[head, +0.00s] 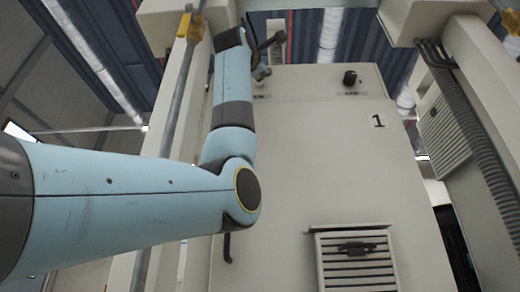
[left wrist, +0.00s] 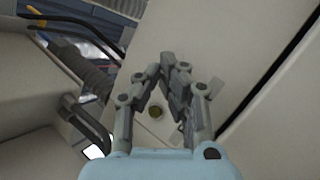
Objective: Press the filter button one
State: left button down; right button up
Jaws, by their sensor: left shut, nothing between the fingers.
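A beige cabinet (head: 300,160) marked with a black "1" (head: 377,121) fills the middle of the head view. A black knob (head: 350,78) with a small label below it sits on its upper panel. Contact with the panel cannot be told. In the head view my left arm reaches up to the cabinet's upper left, and the gripper is small and unclear there. My right gripper is not in view.
A louvred vent (head: 355,262) is low on the cabinet. A grey pipe (head: 172,85) with yellow fittings runs along the left post. A ribbed grey hose (head: 480,150) runs down the right.

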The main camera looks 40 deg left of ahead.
pick_arm(q)
jog(key=s+d, duration=0.1)
jog(key=s, duration=0.1)
jog(key=s+d+b, duration=0.1)
jog(key=s, duration=0.1)
jog(key=shift+d, duration=0.2)
jog(key=shift+w, duration=0.15)
dwell(0.7)
